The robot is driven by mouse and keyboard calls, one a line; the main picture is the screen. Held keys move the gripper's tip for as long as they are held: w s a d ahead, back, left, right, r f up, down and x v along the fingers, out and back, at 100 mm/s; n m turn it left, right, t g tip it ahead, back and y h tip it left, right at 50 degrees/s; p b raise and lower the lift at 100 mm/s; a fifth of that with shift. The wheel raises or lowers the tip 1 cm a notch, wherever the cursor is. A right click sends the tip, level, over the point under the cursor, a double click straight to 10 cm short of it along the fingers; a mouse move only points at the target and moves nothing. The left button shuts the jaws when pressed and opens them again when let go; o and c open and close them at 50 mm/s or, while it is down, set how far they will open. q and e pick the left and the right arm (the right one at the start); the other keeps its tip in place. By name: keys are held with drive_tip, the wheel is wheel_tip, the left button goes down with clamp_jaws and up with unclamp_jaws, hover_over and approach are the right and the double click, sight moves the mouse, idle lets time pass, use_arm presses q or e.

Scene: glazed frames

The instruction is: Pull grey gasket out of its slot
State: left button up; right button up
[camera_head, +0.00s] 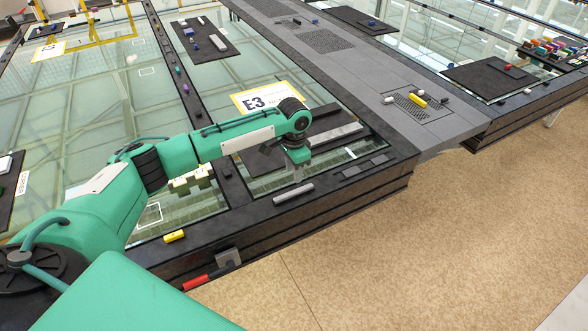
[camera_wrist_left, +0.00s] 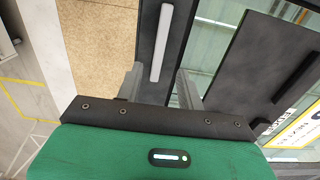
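A light grey bar, which looks like the grey gasket (camera_head: 293,194), lies along the black frame edge in the head view. It also shows in the left wrist view as a pale rounded strip (camera_wrist_left: 161,45) set along the black bar. I cannot tell how deep it sits in its slot. My left gripper (camera_head: 297,172) is just above and behind it, pointing down. In the left wrist view its two fingers (camera_wrist_left: 160,86) are apart, with nothing between the tips; the strip lies beyond them. My right gripper is not in view.
A dark plate with another grey bar (camera_head: 336,134) lies on the glass behind the gripper, near the E3 sign (camera_head: 268,98). A yellow block (camera_head: 174,236) sits on the frame at left. A red-handled item (camera_head: 195,282) is on the frame's side. Tan floor lies at right.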

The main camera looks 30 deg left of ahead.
sight(294, 191)
use_arm(q)
drive_tip(key=shift+f+b, duration=3.15)
drive_tip(key=shift+b, duration=0.4)
drive_tip(key=shift+f, duration=1.2)
clamp_jaws()
drive_tip(key=shift+w+r, duration=0.15)
drive_tip(key=shift+r, duration=0.2)
